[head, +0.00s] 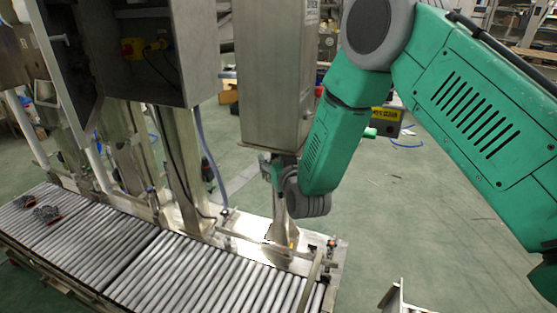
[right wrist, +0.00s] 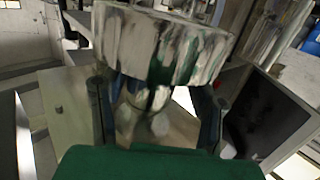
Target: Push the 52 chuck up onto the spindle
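The 52 chuck (right wrist: 160,45) is a wide, shiny metal cylinder with a narrower part below. It fills the top middle of the right wrist view, at my right fingertips. My right gripper (right wrist: 157,105) has one dark finger on each side of the narrower part and appears shut on it. In the head view my right gripper (head: 272,168) is small and partly hidden by my grey wrist, just under the tall steel column housing (head: 272,80). The chuck and the spindle cannot be made out there. My left gripper is not in view.
A roller conveyor (head: 190,275) runs along the lower left, with small dark parts (head: 46,213) at its far left. A steel cabinet (head: 165,50) with a yellow and red switch hangs at upper left.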

